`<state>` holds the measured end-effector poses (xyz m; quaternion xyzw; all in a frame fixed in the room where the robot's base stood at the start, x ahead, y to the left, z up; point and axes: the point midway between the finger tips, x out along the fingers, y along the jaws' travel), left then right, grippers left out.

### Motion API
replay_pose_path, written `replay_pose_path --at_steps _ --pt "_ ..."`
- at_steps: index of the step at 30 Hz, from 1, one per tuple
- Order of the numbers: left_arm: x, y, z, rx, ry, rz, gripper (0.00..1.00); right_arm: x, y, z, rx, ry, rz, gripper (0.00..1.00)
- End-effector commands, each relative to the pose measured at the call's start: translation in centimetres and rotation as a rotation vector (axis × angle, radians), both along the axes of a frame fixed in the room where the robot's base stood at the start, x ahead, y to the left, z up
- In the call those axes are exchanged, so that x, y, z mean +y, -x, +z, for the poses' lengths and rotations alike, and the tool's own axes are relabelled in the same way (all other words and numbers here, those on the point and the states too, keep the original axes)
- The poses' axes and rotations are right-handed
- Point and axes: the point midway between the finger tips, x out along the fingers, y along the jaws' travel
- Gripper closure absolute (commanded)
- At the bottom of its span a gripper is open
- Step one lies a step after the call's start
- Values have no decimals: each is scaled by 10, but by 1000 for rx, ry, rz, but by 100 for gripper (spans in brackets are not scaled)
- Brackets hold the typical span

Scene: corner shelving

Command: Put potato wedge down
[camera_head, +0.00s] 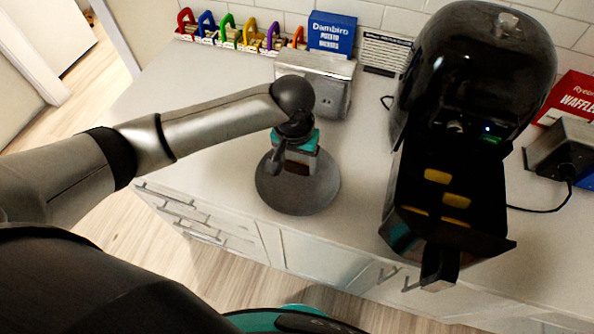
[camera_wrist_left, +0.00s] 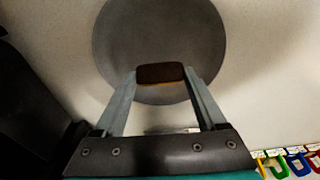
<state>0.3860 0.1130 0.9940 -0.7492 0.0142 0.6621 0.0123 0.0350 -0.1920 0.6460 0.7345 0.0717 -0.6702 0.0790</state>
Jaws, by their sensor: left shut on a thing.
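My left gripper (camera_head: 297,168) is over a round dark grey plate (camera_head: 268,196) on the white counter. In the left wrist view its fingers (camera_wrist_left: 162,76) are shut on a brown potato wedge (camera_wrist_left: 160,73), held at the fingertips. The plate (camera_wrist_left: 125,35) shows behind the wedge in that view; I cannot tell how high the wedge is above it. No other food shows on the visible part of the plate. My right gripper is not in view.
A black air fryer (camera_head: 470,60) stands to the right, its drawer open with several yellow wedges (camera_head: 437,176) inside. A toaster (camera_head: 325,80) stands behind the plate. Colourful clips (camera_head: 228,32) and a blue box (camera_head: 332,34) are at the back. Counter left of the plate is clear.

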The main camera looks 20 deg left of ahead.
Motion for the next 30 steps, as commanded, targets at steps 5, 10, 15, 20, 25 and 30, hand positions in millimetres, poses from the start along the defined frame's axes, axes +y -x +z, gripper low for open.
replay_pose_path --at_steps 5,10,15,20,25,30 --pt "0 1 -29 5 -1 1 78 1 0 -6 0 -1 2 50" --pt "0 0 -42 1 -1 -1 78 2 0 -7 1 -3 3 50" --pt "0 0 -41 1 -1 -1 78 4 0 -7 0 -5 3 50" --pt "0 1 -44 1 0 -1 78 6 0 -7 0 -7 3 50" --pt "0 0 -44 1 0 -1 12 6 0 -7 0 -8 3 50" --pt "0 0 -44 1 0 -1 0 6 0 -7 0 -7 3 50"
